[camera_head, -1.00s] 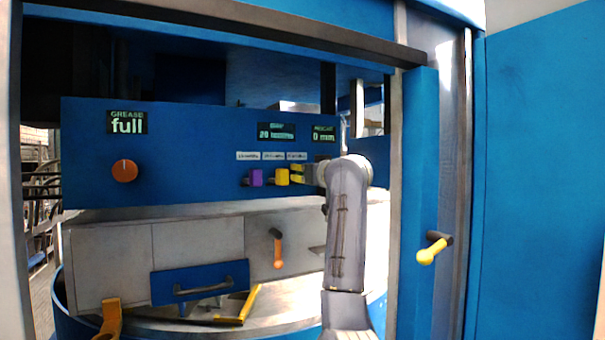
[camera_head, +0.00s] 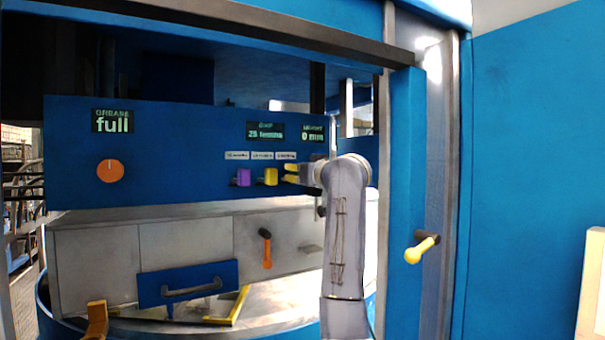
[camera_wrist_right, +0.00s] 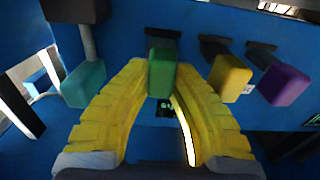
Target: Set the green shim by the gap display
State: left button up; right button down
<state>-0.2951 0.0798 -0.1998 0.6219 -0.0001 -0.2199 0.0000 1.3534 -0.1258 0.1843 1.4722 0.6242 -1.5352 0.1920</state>
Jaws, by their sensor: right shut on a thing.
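The green shim knob (camera_wrist_right: 161,72) shows in the right wrist view between the yellow fingers of my right gripper (camera_wrist_right: 160,85), which is shut on it. In the head view, the right gripper (camera_head: 294,172) is at the right end of the row of knobs, and its fingers and wrist hide the green shim. The gap display (camera_head: 265,132) is on the blue panel above the knobs. It seems to read 25, with small blurred units.
A yellow knob (camera_head: 270,176) and a purple knob (camera_head: 243,177) sit beside the gripped one. A teal block (camera_wrist_right: 84,84) is close to one finger in the wrist view. An orange dial (camera_head: 110,171) is under the grease display, which reads full. A yellow-handled lever (camera_head: 421,250) is on the right post.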

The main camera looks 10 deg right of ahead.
jog(key=c, duration=1.2)
grip_release()
jog(key=shift+o, duration=0.2)
jog(key=shift+s, duration=0.1)
jog(key=v, duration=1.2)
